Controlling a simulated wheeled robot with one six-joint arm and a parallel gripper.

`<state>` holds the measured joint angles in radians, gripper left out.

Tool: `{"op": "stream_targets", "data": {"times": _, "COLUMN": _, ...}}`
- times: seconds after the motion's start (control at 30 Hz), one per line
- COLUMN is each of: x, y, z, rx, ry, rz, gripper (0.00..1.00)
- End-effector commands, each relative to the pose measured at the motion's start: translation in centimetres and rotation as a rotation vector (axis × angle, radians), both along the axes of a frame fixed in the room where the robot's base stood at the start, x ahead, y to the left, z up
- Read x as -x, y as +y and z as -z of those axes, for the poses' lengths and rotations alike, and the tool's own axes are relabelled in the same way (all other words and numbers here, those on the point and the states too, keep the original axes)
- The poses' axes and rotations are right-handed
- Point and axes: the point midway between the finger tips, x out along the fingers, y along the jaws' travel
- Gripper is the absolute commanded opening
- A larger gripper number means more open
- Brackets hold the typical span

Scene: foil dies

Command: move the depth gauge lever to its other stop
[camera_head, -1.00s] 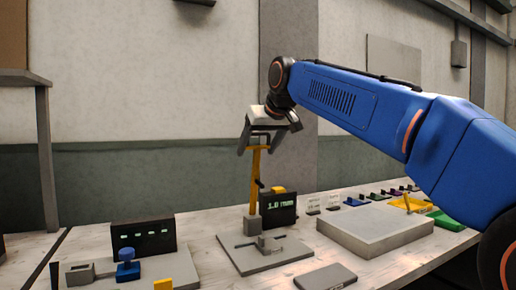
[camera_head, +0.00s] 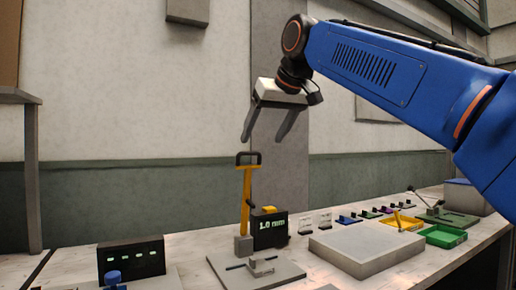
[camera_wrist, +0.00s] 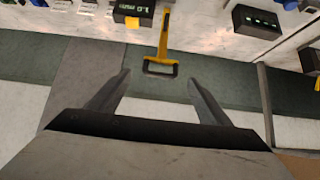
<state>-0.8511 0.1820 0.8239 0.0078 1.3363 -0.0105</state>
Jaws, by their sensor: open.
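The depth gauge has a yellow lever (camera_head: 246,200) with a dark loop handle (camera_head: 248,158) at its top. The lever stands nearly upright on a grey base plate (camera_head: 225,268), beside a dark display (camera_head: 270,230) reading 1.0 mm. My gripper (camera_head: 264,140) is open and empty, a little above and to the right of the handle in the head view. In the wrist view the yellow lever (camera_wrist: 164,38) and its handle lie just beyond and between my open fingertips (camera_wrist: 158,77). I see no contact.
A flat grey block (camera_head: 365,245) lies right of the gauge. Green trays (camera_head: 445,236) and small coloured pieces are farther right. Another dark display (camera_head: 130,258) with a blue knob (camera_head: 113,277) stands at left. The air around the lever's top is clear.

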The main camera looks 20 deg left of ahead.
Motion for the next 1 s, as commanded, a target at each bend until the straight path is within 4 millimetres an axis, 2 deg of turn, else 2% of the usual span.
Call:
{"op": "stream_targets", "data": {"times": 0.1, "x": 0.8, "y": -1.0, "z": -1.3, "rx": -0.002, "ry": -0.001, "rz": 0.0, "gripper": 0.72}}
{"op": "stream_targets", "data": {"times": 0.3, "x": 1.5, "y": -1.8, "z": -2.2, "rx": -0.001, "ry": -0.001, "rz": 0.0, "gripper": 0.72}}
{"op": "stream_targets", "data": {"times": 0.83, "x": 1.6, "y": -1.9, "z": -2.4, "rx": 0.0, "ry": -0.001, "rz": 0.001, "gripper": 0.72}}
{"op": "stream_targets", "data": {"times": 0.93, "x": 1.3, "y": -2.6, "z": -2.2, "rx": 0.003, "ry": 0.002, "rz": 0.011, "gripper": 0.72}}
{"op": "stream_targets", "data": {"times": 1.0, "x": 1.0, "y": -3.9, "z": -1.7, "rx": 0.007, "ry": 0.007, "rz": 0.027, "gripper": 0.72}}
